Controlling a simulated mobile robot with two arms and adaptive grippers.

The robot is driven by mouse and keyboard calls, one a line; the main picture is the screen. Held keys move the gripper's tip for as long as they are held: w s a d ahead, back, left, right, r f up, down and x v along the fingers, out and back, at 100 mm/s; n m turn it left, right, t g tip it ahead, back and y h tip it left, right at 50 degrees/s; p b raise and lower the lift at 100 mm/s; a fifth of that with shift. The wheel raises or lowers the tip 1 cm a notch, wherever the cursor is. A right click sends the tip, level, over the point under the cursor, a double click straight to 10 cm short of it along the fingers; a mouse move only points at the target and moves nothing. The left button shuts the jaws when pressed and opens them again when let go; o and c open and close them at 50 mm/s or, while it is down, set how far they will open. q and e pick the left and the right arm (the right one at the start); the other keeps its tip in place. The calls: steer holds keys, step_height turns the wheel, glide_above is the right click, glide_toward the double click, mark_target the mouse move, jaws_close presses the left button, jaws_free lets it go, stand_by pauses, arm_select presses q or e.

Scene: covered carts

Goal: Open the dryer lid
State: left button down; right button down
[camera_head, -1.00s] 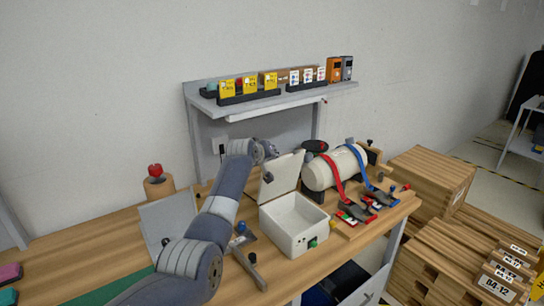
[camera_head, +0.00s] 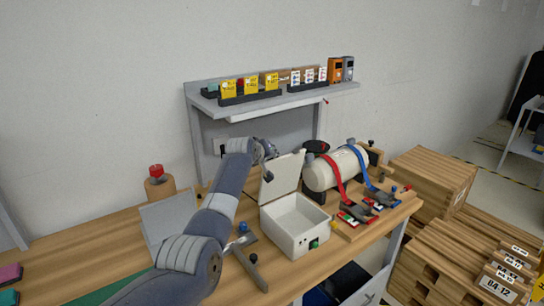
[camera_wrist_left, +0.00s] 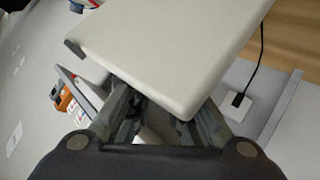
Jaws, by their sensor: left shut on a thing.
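The dryer is a white box (camera_head: 293,238) on the wooden workbench, with an empty-looking white inside. Its lid (camera_head: 284,174) is raised and stands steeply up at the back of the box, with a dark knob on its inner face. In the left wrist view the pale lid (camera_wrist_left: 165,45) fills the upper middle. My left gripper (camera_wrist_left: 160,112) is shut on the lid's edge, with a finger at each side of it. In the head view my left arm reaches behind the lid, and the fingertips are mostly hidden there. My right gripper is not in view.
Right of the box, a cream cylinder (camera_head: 334,170) with red and blue straps sits on a wooden board. A shelf (camera_head: 270,107) with yellow boxes stands behind. A grey panel (camera_head: 172,220) and a red-topped post (camera_head: 158,182) are left of my arm. Wooden crates (camera_head: 432,182) stand at right.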

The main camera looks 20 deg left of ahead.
arm_select(q)
steer(key=shift+s+a+f, duration=0.2)
steer(key=shift+a+f, duration=0.25)
steer(key=shift+f, duration=0.35)
steer(key=c, duration=1.7)
jaws_free()
steer(key=shift+o, duration=1.1)
steer(key=shift+s+a, duration=0.15)
steer(key=shift+a, duration=0.15)
steer(key=shift+d+r, duration=0.1)
steer(key=shift+d, duration=0.1)
steer(key=shift+a, duration=0.1)
